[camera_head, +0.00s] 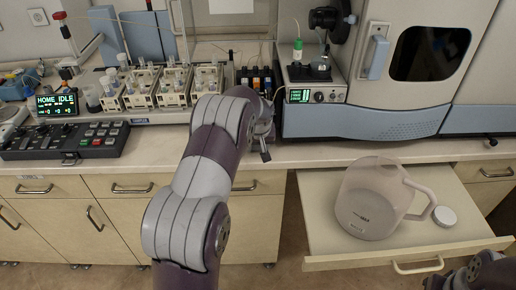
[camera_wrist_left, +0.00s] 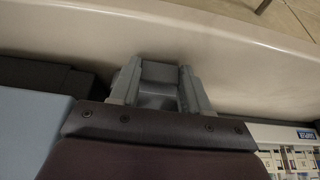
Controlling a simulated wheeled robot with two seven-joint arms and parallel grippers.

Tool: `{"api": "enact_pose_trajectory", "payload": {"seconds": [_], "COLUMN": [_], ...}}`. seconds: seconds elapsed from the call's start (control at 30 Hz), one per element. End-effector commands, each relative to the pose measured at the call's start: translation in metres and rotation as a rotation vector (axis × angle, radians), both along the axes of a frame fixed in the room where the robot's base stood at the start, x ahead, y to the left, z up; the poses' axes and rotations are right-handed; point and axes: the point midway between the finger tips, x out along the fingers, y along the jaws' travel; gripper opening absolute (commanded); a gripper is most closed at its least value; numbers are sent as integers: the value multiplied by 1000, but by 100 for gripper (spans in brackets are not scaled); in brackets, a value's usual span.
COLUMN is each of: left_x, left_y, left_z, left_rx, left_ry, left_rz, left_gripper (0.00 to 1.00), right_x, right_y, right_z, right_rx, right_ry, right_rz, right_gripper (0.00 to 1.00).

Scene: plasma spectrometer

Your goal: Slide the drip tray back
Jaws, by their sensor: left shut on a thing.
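My left arm reaches up from the bottom middle of the head view to the front of the bench. Its gripper (camera_head: 264,150) points down at the counter edge, in front of the instrument. In the left wrist view the gripper (camera_wrist_left: 157,88) is shut on a small grey part (camera_wrist_left: 158,72), which looks like the front of the drip tray. The rest of the tray is hidden behind my wrist and arm, so I cannot tell how far out it sits. Part of my right arm shows at the bottom right, without clear fingertips.
An open drawer (camera_head: 325,215) juts out at the right, with a clear jug (camera_head: 370,205) and a white lid (camera_head: 445,216) in it. A black control panel (camera_head: 65,140) and a rack of vials (camera_head: 175,85) stand on the left. The counter strip (camera_head: 380,150) before the spectrometer is bare.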

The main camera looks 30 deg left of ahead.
Motion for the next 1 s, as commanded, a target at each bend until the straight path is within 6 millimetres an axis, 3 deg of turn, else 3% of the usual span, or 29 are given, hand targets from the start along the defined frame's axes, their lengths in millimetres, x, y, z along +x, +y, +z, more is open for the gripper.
{"api": "enact_pose_trajectory", "payload": {"seconds": [0.43,0.47,0.5,0.53,0.83,1.0], "left_x": [5,5,5,5,4,-5], "left_y": [3,3,3,3,3,-3], "left_z": [0,0,0,0,2,30], "left_rx": [0,0,0,0,0,0], "left_ry": [-1,-1,-1,-1,0,-5], "left_rz": [0,0,0,0,0,0], "left_gripper": [14,56,69,76,76,76], "right_x": [0,0,0,0,0,0], "right_y": [0,0,0,0,0,0], "right_z": [1,1,1,1,1,-3], "right_rx": [0,0,0,0,0,0], "right_ry": [0,0,0,0,0,0], "right_rz": [0,0,0,0,0,0], "right_gripper": [43,43,43,43,43,43]}}
